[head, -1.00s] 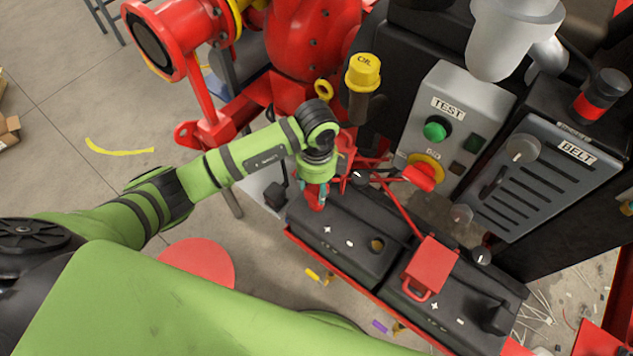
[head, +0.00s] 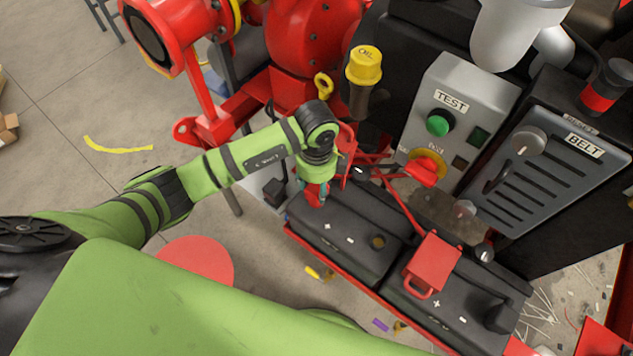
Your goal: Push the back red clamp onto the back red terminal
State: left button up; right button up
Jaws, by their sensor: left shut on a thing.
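My left gripper (head: 315,192) points down over the far left end of the back black battery (head: 342,262). It is shut on a red piece (head: 322,188), which looks like the back red clamp; the fingers hide most of it. The back red terminal is not visible; the gripper and clamp cover that corner, so I cannot tell whether the clamp touches it. A plus and a minus mark show on the battery top in front of the gripper. My right gripper is not in view.
A red cover with a handle (head: 432,262) sits on the front battery (head: 478,297). Red cables (head: 400,200) run close to the right of my gripper. A grey TEST box (head: 460,115), a BELT panel (head: 550,180) and a yellow OIL cap (head: 364,66) stand behind.

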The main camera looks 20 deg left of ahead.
pick_arm(q)
jog(key=shift+f, duration=0.1)
jog(key=o, duration=1.5)
notch_tip(320, 180, up, 12)
jog(key=shift+r, duration=0.1)
jog(key=shift+d, duration=0.1)
